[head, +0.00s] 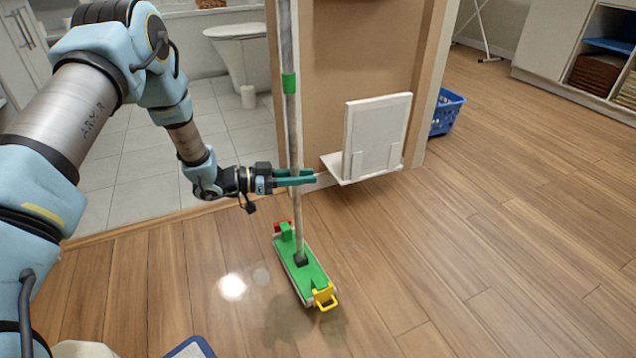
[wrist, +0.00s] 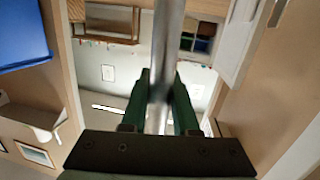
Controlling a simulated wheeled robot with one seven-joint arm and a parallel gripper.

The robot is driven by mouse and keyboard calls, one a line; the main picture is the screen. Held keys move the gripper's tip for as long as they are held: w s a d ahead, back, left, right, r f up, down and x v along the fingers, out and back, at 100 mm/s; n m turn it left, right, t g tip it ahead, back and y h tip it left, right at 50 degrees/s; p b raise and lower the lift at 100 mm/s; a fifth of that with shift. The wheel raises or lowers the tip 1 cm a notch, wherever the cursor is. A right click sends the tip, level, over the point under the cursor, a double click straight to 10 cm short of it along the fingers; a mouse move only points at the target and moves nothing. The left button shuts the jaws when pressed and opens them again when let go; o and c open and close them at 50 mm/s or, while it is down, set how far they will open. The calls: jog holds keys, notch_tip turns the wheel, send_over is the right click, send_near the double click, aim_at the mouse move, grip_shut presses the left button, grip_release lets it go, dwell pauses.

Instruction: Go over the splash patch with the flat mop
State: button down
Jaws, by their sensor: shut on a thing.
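My gripper (head: 296,177) is shut on the grey pole of the flat mop (head: 315,278). The mop stands upright, its green head flat on the wooden floor, with a yellow loop at the near end and a red part at the far end. In the wrist view the pole (wrist: 165,70) runs between the green fingers (wrist: 158,105). A dark damp-looking splash patch (head: 288,322) lies on the floor at the near end of the mop head, partly covered by it. A bright glare spot (head: 232,287) shows to its left.
A partition wall (head: 365,60) with a white bracket-like shelf (head: 378,135) stands just behind the pole. A blue basket (head: 446,111) is beyond it. A toilet (head: 240,50) stands on the tiled floor. Open wooden floor lies to the right.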

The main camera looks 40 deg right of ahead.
jog(key=shift+m+g+y, duration=0.3)
jog(key=shift+m+g, duration=0.1)
jog(key=shift+g, duration=0.1)
jog(key=f+b, duration=0.1)
jog(key=s+f+b, duration=0.1)
jog(key=f+b, duration=0.1)
jog(key=f, duration=0.1)
jog(key=shift+s+d+b, duration=0.2)
jog(key=shift+d+b, duration=0.2)
jog(key=s+a+p, duration=0.4)
jog(key=s+a, duration=0.2)
jog(key=s, duration=0.8)
jog(key=s+a+f+p, duration=0.1)
jog(key=s+a+p, duration=0.3)
jog(key=s, duration=1.1)
jog(key=shift+s+a+f, duration=0.15)
jog(key=shift+s+a, duration=0.15)
jog(key=shift+a, duration=0.65)
